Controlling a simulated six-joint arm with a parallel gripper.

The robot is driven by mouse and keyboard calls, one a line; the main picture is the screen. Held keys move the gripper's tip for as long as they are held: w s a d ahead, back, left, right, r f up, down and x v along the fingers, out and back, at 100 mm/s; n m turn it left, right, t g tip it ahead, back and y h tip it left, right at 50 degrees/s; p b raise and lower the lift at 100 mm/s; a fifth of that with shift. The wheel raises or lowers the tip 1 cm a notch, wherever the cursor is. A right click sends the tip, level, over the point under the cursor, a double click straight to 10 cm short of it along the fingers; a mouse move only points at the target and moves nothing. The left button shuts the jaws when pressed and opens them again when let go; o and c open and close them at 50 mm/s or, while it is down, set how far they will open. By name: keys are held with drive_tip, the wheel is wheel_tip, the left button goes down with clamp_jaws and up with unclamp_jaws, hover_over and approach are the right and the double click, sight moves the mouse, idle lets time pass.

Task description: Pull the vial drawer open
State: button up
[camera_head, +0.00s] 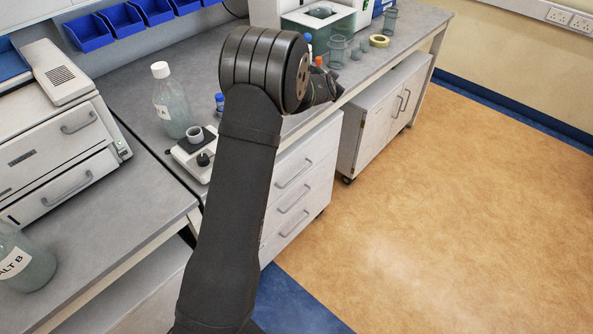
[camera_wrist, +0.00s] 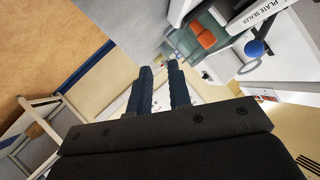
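A white two-drawer unit stands on the left bench in the head view. Its upper drawer (camera_head: 45,150) and lower drawer (camera_head: 70,192) each have a grey bar handle, and both look closed. Their labels are too small to read, so I cannot tell which is the vial drawer. My gripper (camera_wrist: 160,66) shows two dark fingers with a narrow gap between them and nothing held. In the head view it is mostly hidden behind my arm, over the bench at upper middle, well to the right of the drawer unit and apart from its handles.
A clear bottle with a white cap (camera_head: 171,105) and a small balance (camera_head: 195,150) stand between arm and drawers. A bottle (camera_head: 24,262) sits at the left bench's front. Under-bench drawers (camera_head: 300,190) are closed. Orange cap (camera_wrist: 201,33) and blue cap (camera_wrist: 254,48) show near the fingers.

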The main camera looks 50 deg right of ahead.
drive_tip(key=s+a+f+m+t, duration=0.15)
drive_tip(key=s+a+f, duration=0.25)
drive_tip(key=s+f, duration=0.4)
drive_tip(key=m+t, duration=0.4)
drive_tip(key=m, duration=0.1)
approach(297, 176)
drive_tip(key=x, duration=1)
drive_tip(key=shift+w+f, duration=0.1)
drive_tip(key=shift+f, duration=0.1)
drive_tip(key=shift+c, duration=0.2)
clamp_jaws()
